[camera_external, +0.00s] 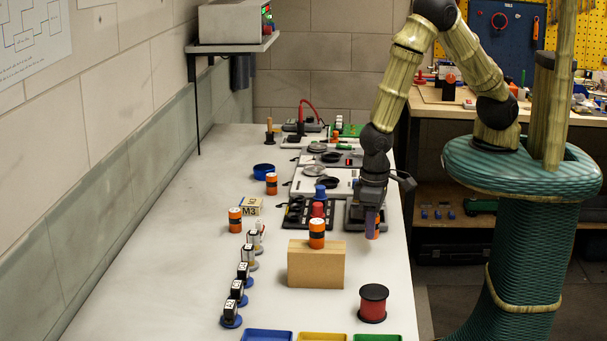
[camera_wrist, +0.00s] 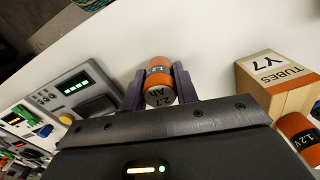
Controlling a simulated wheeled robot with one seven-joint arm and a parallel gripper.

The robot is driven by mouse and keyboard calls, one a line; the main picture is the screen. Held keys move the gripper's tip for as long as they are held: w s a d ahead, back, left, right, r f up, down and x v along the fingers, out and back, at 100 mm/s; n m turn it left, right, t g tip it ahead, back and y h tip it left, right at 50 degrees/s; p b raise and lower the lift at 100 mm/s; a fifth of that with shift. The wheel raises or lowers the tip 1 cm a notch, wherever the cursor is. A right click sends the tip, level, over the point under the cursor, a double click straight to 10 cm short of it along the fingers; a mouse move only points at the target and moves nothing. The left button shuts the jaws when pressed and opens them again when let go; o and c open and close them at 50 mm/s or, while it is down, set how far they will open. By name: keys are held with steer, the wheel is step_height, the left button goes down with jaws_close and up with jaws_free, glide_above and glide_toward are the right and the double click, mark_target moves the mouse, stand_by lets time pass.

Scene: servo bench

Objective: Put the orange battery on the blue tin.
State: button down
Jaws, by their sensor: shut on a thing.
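My gripper (camera_external: 371,226) hangs over the right side of the bench, shut on an orange battery (camera_external: 376,230) with a dark band. The blue tin (camera_external: 263,171), a low round one, stands at the back left of the bench, far from my gripper. The wrist view does not clearly show it.
Another orange battery (camera_external: 316,236) stands on a cardboard box (camera_external: 308,268) left of my gripper. More orange batteries stand near the tin (camera_external: 271,186) and by the M3 box (camera_external: 251,206). Instruments (camera_external: 322,180) lie between. A dark-red spool (camera_external: 373,306) stands in front.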

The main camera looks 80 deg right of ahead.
step_height(320, 180, up, 6)
steer(key=shift+f, duration=0.1)
steer(key=shift+w, duration=0.1)
stand_by(0.8)
steer(key=shift+w, duration=0.35)
steer(key=w+d+m, duration=0.1)
steer(key=w+d, duration=0.4)
steer(key=w, duration=0.3)
steer(key=w+d+r+m, duration=0.1)
steer(key=w+d+m, duration=0.1)
steer(key=w+d, duration=0.35)
steer(key=w+d+m, duration=0.1)
steer(key=w+d, duration=0.2)
steer(key=w, duration=0.7)
steer(key=w+d+r+m, duration=0.1)
steer(key=w+d+m, duration=0.1)
steer(key=d, duration=1.3)
steer(key=w+d+r+m+b, duration=0.1)
steer(key=w+d, duration=0.4)
steer(key=d, duration=1)
steer(key=shift+w+d+r+m, duration=0.3)
steer(key=shift+r+m, duration=0.1)
steer(key=shift+m, duration=0.4)
